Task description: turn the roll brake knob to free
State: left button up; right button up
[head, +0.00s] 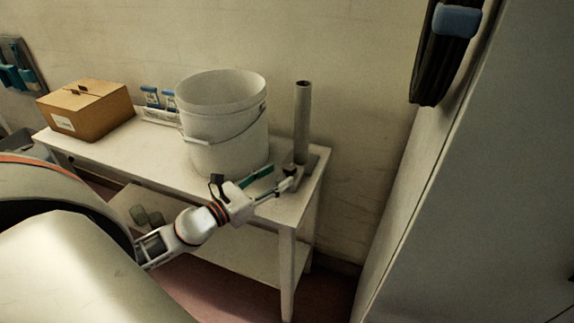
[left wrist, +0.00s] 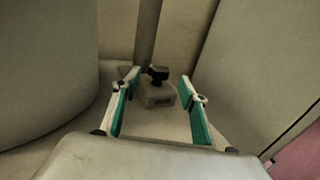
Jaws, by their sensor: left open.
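The roll brake knob (left wrist: 158,74) is small and black, on a grey block (left wrist: 158,95) at the foot of a grey upright post (left wrist: 146,35). In the head view the dark knob (head: 290,170) shows small beside the post (head: 302,120), at the table's right end. My left gripper (head: 280,180) reaches in from the left, close to the knob. In the left wrist view its fingers (left wrist: 160,80) are apart, one on each side of the knob and block, with visible gaps. Which way the knob is set cannot be told. My right gripper is not in view.
A white bucket (head: 222,120) stands on the white table (head: 150,150) just left of the post. A cardboard box (head: 85,108) and blue-capped bottles (head: 151,97) are farther left. A large grey panel (head: 480,200) rises at the right; the wall is close behind.

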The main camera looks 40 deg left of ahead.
aim_at(284, 171)
pick_arm(q)
jog(key=shift+w+d+p, duration=0.25)
jog(key=shift+w+p, duration=0.1)
jog(key=shift+w, duration=1)
jog(key=shift+w+d+p, duration=0.2)
jog(key=shift+w+p, duration=0.1)
jog(key=shift+w, duration=1)
jog(key=c, duration=1.1)
